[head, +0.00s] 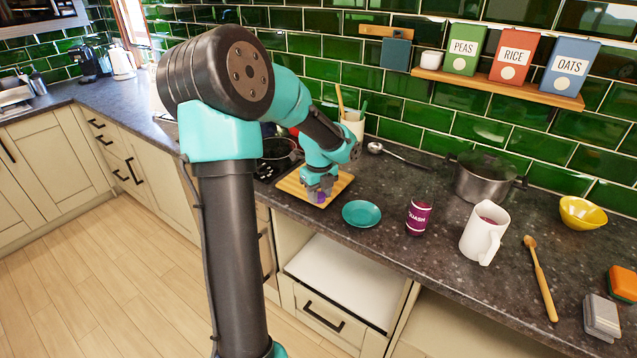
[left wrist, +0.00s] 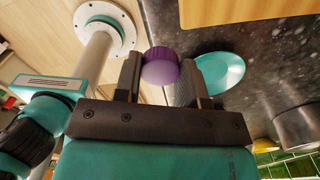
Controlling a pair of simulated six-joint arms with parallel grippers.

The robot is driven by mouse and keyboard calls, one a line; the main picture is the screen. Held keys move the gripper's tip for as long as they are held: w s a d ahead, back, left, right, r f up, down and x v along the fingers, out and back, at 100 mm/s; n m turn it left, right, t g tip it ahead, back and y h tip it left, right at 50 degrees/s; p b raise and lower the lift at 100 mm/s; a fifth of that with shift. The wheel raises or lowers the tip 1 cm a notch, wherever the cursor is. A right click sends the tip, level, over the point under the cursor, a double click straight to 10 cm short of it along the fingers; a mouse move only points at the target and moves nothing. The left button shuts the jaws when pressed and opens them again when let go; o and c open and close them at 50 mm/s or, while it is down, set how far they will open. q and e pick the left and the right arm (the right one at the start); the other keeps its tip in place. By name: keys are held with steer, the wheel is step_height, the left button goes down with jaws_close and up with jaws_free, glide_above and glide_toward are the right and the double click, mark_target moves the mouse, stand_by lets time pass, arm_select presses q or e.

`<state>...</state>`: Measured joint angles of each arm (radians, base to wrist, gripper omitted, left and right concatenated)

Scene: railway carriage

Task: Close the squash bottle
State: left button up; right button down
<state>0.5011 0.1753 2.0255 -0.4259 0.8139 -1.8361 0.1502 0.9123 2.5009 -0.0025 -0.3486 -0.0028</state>
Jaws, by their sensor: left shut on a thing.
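The squash bottle (head: 418,217) stands upright on the dark worktop, with a purple label. I cannot clearly tell what its top looks like. My left gripper (head: 319,194) is over the front of the wooden board, left of the bottle and apart from it. It is shut on a round purple cap, which shows between the fingers in the left wrist view (left wrist: 160,67). In the head view only a little purple of the cap shows between the fingertips. I cannot tell whether the cap touches the board. My right gripper is in neither view.
A teal saucer (head: 361,213) lies between the wooden board (head: 290,185) and the bottle. A white jug (head: 484,233) stands right of the bottle, with a lidded pot (head: 484,180) behind. A wooden spoon (head: 541,280) and yellow bowl (head: 583,213) are further right.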

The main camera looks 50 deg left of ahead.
mark_target(320, 201)
arm_select(q)
steer(key=shift+s+d+r, duration=0.1)
steer(key=shift+s+d, duration=0.5)
steer(key=shift+d, duration=0.25)
steer(key=shift+s+d+r, duration=0.1)
steer(key=shift+s+d, duration=0.45)
steer(key=shift+d, duration=0.25)
